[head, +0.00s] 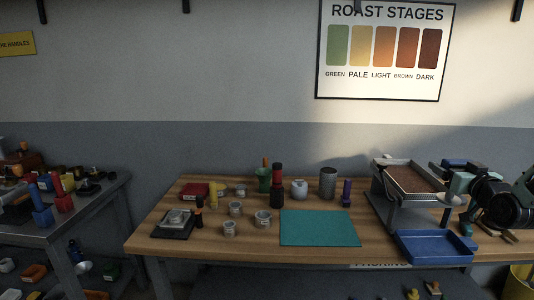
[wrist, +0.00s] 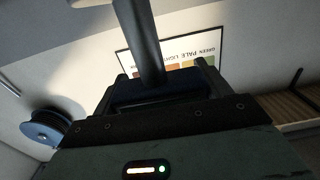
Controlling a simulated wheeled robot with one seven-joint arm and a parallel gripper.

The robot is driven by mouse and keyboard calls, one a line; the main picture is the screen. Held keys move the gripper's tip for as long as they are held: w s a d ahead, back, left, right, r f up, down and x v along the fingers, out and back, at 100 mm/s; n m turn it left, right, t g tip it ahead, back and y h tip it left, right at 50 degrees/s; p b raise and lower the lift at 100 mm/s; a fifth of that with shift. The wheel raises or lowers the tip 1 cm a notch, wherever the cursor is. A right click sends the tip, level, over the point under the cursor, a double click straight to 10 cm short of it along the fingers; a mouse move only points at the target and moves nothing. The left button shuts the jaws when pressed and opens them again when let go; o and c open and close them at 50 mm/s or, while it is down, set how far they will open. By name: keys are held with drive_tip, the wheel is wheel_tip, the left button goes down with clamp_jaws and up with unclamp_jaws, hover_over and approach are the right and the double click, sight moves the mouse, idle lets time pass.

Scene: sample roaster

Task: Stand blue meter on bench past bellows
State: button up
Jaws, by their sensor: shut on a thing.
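My gripper (wrist: 158,88) is shut on a dark blue block, taken as the blue meter (wrist: 155,94), in the wrist view. A dark rod crosses in front of it, and much of the block is hidden by the jaws. In the head view, the blue thing (head: 455,163) shows small at my arm's end, right of the roaster's tray and above the bench. The wooden bench (head: 165,240) spans the middle. I cannot tell which thing is the bellows.
A teal mat (head: 320,228) lies front centre, with a blue tray (head: 435,246) to its right. A brown-topped tray stand (head: 410,178) is behind that tray. Several tins, a grey canister (head: 327,183), a purple bottle (head: 346,193) and a scale (head: 174,223) crowd the left and back.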

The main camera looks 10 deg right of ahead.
drive_tip(key=s+a+f+n+y, duration=0.1)
drive_tip(key=s+a+f, duration=0.2)
drive_tip(key=a+f, duration=0.6)
drive_tip(key=s+a+f+y, duration=0.1)
drive_tip(key=s+a+f, duration=0.2)
drive_tip(key=a+f, duration=0.7)
drive_tip(key=s+a+f+n+y, duration=0.1)
drive_tip(key=s+a+f+y, duration=0.1)
drive_tip(key=a+f, duration=0.7)
wheel_tip(320, 180, down, 3)
drive_tip(key=shift+s+a+r+n, duration=0.1)
drive_tip(key=shift+s+a+n, duration=0.2)
drive_tip(key=shift+s, duration=0.45)
